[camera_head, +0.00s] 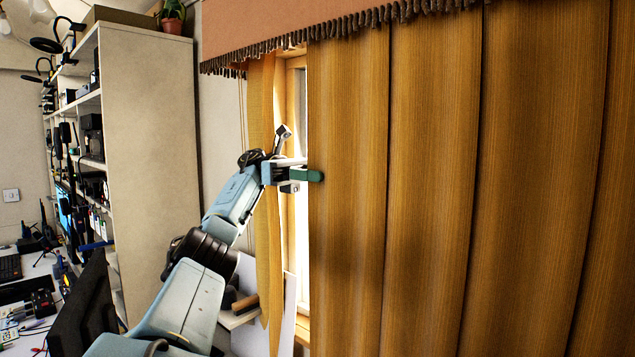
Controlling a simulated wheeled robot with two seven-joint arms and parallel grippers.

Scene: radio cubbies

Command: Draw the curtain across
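A wide golden-brown curtain (430,180) hangs in deep folds over the middle and right of the head view. A narrow curtain strip (263,210) of similar colour hangs at the left side of the window (300,215). A bright gap of window and wooden frame shows between them. My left gripper (308,175) is at the wide curtain's left edge, at about mid-height. One green finger overlaps the front of the cloth. The other finger is partly hidden, so I cannot tell whether the gripper is closed on the edge. My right gripper is out of view.
A reddish-brown pelmet (300,25) with dark fringe covers the curtain tops. A tall pale shelf unit (150,160) packed with equipment stands to the left, with a potted plant (172,18) on top. A cluttered desk (25,290) is at lower left.

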